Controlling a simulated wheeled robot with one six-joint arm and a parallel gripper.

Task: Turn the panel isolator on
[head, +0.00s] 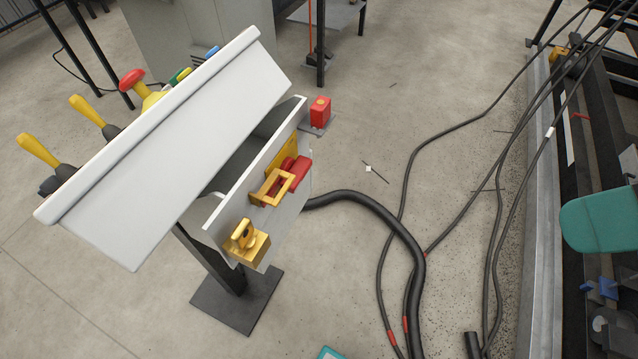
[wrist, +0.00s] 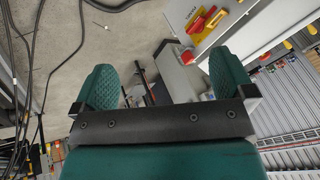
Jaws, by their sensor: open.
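The panel (head: 180,140) is a pale grey sloped console on a dark post, at the left of the head view. On its near side face is a red rotary handle (head: 292,174) on a yellow plate, which looks like the isolator. A yellow bracket (head: 272,187) stands beside it. In the wrist view the red handle (wrist: 196,22) is at the upper right, on its yellow plate. Its turn position is hard to tell. My gripper (wrist: 163,68) is open, with two green ribbed fingers and nothing between them. The handle lies beyond the right finger, apart from it.
A yellow switch block (head: 248,243) and a red box (head: 320,111) flank the handle. Yellow levers (head: 38,150) and a red mushroom button (head: 132,79) stick out from the console's far side. Black cables (head: 415,250) cross the floor. A metal-edged machine (head: 545,200) stands at right.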

